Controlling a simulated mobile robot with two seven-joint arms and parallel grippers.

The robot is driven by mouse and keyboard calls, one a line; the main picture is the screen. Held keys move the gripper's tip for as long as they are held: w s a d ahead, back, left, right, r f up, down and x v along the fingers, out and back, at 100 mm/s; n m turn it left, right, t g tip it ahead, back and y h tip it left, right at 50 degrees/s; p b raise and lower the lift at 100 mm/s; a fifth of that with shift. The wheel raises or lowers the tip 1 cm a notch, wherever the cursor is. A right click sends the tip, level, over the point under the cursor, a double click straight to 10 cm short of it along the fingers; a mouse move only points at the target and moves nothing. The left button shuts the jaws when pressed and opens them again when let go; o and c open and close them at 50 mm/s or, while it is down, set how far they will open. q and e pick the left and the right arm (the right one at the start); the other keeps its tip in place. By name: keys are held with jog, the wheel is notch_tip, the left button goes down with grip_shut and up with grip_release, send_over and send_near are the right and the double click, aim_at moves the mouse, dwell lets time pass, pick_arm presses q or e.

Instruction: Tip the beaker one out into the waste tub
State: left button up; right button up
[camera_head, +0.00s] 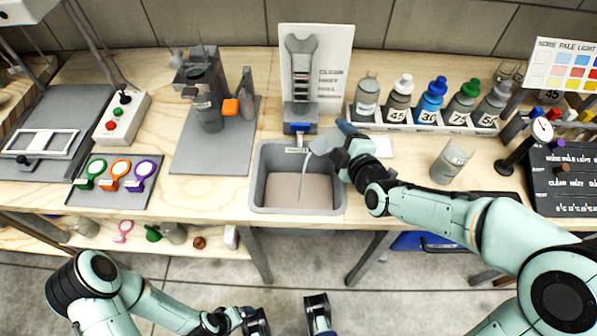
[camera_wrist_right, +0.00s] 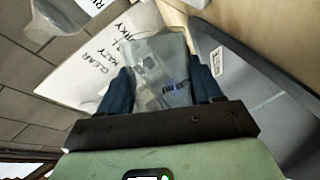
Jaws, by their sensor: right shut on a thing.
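My right gripper (camera_head: 345,150) is shut on a clear beaker (camera_head: 324,140) and holds it tilted above the waste tub (camera_head: 256,180). A thin pale stream (camera_head: 303,178) runs down from the beaker's mouth into the tub. The tub is a grey open basin set at the table's front edge, with a pinkish-grey surface inside. In the right wrist view the beaker (camera_wrist_right: 160,65) shows between the dark fingers, with the grey tub (camera_wrist_right: 235,60) to the right. How much is left in the beaker I cannot tell. My left gripper (camera_head: 288,316) is low at the bottom edge, fingers apart and empty.
A rack (camera_head: 420,127) of several bottles stands behind to the right. Another beaker (camera_head: 450,163) stands on the table right of my right gripper. A grey stand with a sign (camera_head: 335,60) rises behind the tub.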

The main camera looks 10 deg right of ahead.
aim_at(331, 151)
pick_arm(q)
jog(key=shift+s+d+r, duration=0.15)
jog(key=shift+s+r, duration=0.1)
jog(key=shift+s, duration=0.1)
pick_arm(e)
jog(key=shift+f+n, duration=0.1)
jog(key=shift+n, duration=0.4)
dwell(0.6)
pick_arm(q)
jog(key=shift+s+d+r+p, duration=0.15)
jog(key=shift+s+r+p, duration=0.1)
jog(key=shift+s+p, duration=0.1)
pick_arm(e)
jog(key=shift+s+a+f+n+t+h, duration=0.1)
jog(key=shift+s+a+n+t+h, duration=0.15)
jog(key=shift+a, duration=0.2)
jog(key=shift+a+f+n+t+h, duration=0.15)
jog(key=shift+a+n+h, duration=0.1)
jog(key=shift+a+n, duration=0.15)
dwell(0.7)
pick_arm(q)
jog(key=shift+s+d+r+g+p, duration=0.4)
jog(key=shift+s+r+p, duration=0.15)
jog(key=shift+s, duration=0.15)
pick_arm(e)
jog(key=shift+s+a+r+n+t, duration=0.15)
jog(key=shift+r+n+t, duration=0.15)
jog(key=shift+r+n, duration=0.3)
dwell(0.4)
